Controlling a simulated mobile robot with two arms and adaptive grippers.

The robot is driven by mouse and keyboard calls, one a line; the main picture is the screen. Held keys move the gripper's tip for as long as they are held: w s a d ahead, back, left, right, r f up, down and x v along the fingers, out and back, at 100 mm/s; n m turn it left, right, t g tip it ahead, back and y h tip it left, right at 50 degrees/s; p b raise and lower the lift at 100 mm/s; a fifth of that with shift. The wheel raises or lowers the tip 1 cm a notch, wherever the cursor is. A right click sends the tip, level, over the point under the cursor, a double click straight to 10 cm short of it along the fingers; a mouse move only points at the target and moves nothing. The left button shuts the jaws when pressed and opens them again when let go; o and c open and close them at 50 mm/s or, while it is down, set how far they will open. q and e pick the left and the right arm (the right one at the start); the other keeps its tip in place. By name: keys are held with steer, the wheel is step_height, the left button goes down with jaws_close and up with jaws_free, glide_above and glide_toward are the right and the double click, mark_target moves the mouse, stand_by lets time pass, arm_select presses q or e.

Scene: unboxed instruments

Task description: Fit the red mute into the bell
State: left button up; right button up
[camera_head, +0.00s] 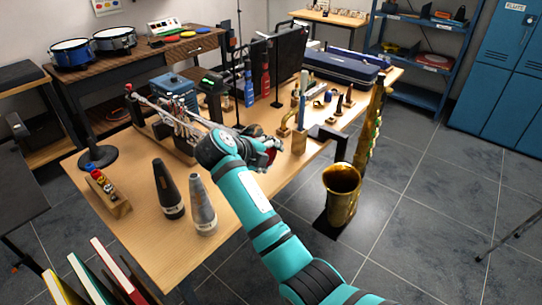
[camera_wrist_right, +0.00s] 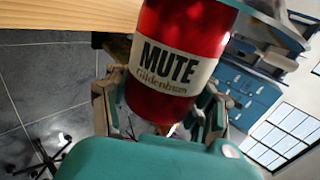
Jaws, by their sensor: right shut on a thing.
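The red mute (camera_wrist_right: 175,95), with a pale "MUTE" label, is held between the fingers of my right gripper (camera_wrist_right: 160,112) in the right wrist view. In the head view only a bit of the red mute (camera_head: 272,154) shows at my right gripper (camera_head: 268,149), over the table's right edge. The gold bell (camera_head: 342,182) opens upward to the right of the gripper, beyond the table edge and apart from the mute. The instrument's gold body (camera_head: 371,120) rises behind it beside a black holder (camera_head: 328,133). My left gripper is not in view.
A black mute (camera_head: 168,188) and a grey mute (camera_head: 203,206) stand on the wooden table (camera_head: 140,230). Wooden pieces (camera_head: 299,138) and small items stand near the table's right edge. The tiled floor right of the bell is clear.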

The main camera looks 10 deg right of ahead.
steer(key=shift+w+a+r, duration=0.1)
steer(key=shift+w+a, duration=0.05)
steer(key=shift+a, duration=0.05)
steer(key=o, duration=1.6)
steer(key=shift+w+a, duration=0.2)
steer(key=shift+s+d, duration=0.1)
